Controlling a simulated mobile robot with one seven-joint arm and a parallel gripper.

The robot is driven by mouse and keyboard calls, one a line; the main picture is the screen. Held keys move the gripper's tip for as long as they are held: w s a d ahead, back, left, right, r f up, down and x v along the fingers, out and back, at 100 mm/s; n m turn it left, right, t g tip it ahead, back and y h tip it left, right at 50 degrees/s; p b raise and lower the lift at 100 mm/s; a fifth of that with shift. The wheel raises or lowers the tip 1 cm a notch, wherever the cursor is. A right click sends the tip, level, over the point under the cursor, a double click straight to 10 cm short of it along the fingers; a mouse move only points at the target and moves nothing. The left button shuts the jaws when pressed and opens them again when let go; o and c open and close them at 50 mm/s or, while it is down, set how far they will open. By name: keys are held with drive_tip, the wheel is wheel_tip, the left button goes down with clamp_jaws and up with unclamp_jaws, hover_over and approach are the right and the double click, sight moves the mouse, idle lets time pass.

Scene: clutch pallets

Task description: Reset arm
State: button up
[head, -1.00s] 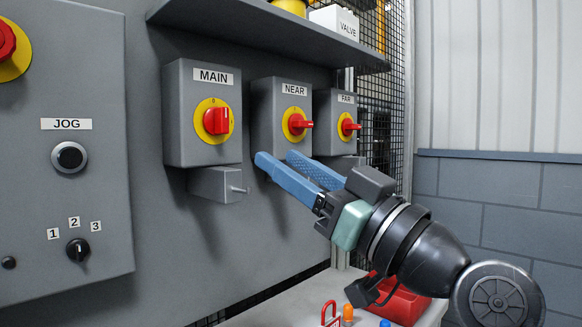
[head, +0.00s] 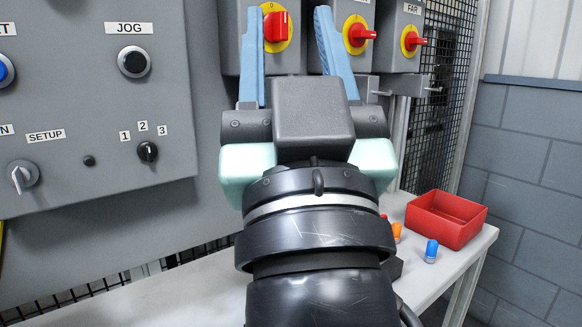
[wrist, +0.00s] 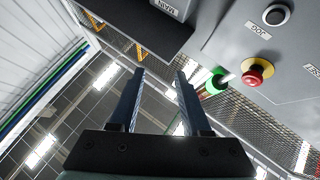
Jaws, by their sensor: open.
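My gripper (head: 293,50) is in the middle of the head view, pointing up in front of the grey panel wall. Its two blue fingers are spread apart with nothing between them. In the wrist view my gripper (wrist: 158,98) is also open and empty, with ceiling lights and mesh beyond it. In the head view the fingers overlap the MAIN switch box with its red and yellow knob (head: 276,27). I cannot tell whether a finger touches it.
The NEAR knob (head: 359,35) and FAR knob (head: 412,42) are to the right. The JOG button (head: 134,62) is on the left panel. A red bin (head: 446,218), a blue-capped piece (head: 431,251) and an orange one (head: 397,232) sit on the bench (head: 188,299). A red emergency button (wrist: 257,71) shows in the wrist view.

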drive_tip(key=s+r+h+p, duration=0.1)
drive_tip(key=s+r+p, duration=0.1)
drive_tip(key=r+p, duration=1)
drive_tip(key=s+r+m+t+h+p, duration=0.1)
drive_tip(key=s+r+p, duration=0.1)
drive_tip(key=r+p, duration=1.1)
drive_tip(key=shift+r, duration=0.6)
drive_tip(key=shift+a, duration=0.15)
